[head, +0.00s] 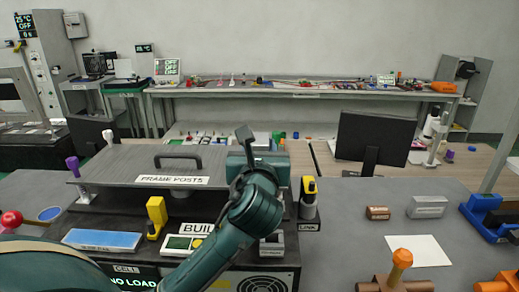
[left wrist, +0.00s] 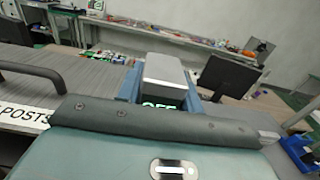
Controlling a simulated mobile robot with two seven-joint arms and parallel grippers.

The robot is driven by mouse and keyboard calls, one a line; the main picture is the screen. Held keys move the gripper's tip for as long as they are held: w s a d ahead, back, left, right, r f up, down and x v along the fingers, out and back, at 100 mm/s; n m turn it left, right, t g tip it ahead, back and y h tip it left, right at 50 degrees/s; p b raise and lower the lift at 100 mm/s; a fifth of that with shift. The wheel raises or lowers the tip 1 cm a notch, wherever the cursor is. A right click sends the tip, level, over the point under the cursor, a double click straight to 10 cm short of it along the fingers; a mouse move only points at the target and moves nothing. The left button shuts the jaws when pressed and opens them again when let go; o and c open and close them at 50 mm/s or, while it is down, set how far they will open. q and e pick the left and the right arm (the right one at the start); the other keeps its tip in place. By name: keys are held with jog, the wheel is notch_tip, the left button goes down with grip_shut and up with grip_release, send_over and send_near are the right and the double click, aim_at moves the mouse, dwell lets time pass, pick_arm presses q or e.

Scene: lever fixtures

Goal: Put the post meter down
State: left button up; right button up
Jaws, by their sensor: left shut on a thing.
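The post meter (left wrist: 164,70) is a grey box with a partly hidden green display that seems to read OFF, in the left wrist view. My left gripper (left wrist: 161,88) is shut on it, with a blue finger on each side. In the head view my left gripper (head: 258,166) is at the right end of the grey shelf labelled FRAME POSTS (head: 130,169). My arm and hand hide most of the meter there. I cannot tell whether the meter touches a surface. My right gripper is not in view.
A yellow-and-black tool (head: 308,198) stands just right of my left arm. A black handle (head: 178,160) rises from the shelf top. A monitor (head: 374,140) stands further right. The grey table (head: 350,210) has free room right of the yellow tool.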

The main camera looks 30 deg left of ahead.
pick_arm(q)
jog(key=o, duration=0.8)
jog(key=shift+f, duration=0.15)
jog(key=o, duration=0.3)
jog(key=shift+o, duration=0.3)
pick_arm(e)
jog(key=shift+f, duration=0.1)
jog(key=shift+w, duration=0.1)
pick_arm(q)
jog(key=shift+r, duration=0.2)
jog(key=p+v, duration=0.4)
jog(key=v, duration=0.8)
jog(key=shift+p, duration=0.35)
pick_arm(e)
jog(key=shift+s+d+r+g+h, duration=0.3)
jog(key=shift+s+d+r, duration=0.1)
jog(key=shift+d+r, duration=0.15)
pick_arm(q)
jog(key=shift+a, duration=0.1)
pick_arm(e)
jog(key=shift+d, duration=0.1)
